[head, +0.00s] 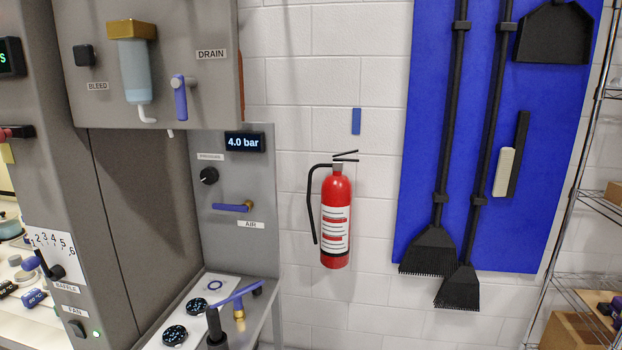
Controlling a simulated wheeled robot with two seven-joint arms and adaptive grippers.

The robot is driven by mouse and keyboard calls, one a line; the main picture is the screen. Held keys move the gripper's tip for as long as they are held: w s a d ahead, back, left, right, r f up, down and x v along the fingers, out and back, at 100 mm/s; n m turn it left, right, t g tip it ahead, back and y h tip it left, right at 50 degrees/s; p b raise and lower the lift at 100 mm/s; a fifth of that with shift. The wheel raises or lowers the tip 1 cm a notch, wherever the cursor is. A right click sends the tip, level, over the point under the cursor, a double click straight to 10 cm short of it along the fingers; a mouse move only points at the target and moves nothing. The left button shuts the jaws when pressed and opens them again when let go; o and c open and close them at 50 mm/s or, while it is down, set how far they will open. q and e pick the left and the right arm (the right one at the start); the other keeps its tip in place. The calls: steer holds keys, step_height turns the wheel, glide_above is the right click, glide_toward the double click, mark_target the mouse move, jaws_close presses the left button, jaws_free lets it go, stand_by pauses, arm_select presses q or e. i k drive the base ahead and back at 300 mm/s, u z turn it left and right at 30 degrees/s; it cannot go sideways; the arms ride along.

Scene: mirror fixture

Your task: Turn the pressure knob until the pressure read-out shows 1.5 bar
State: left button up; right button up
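The pressure knob (208,176) is a small round black knob on the grey panel, under a small label that seems to read PRESSURE (210,156). The pressure read-out (245,142) is a dark display to the upper right of the knob and shows 4.0 bar. Nothing touches or covers the knob. Neither of my grippers is in view.
Below the knob is a blue-handled lever (232,208) above an AIR label (250,224). An overhanging cabinet carries a blue DRAIN handle (180,97). A low shelf (180,310) holds dark round items. A red extinguisher (335,220) hangs to the right.

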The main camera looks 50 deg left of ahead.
mark_target(209, 175)
steer(key=z, duration=0.3)
steer(key=i, duration=1.75)
steer(key=u, duration=2.6)
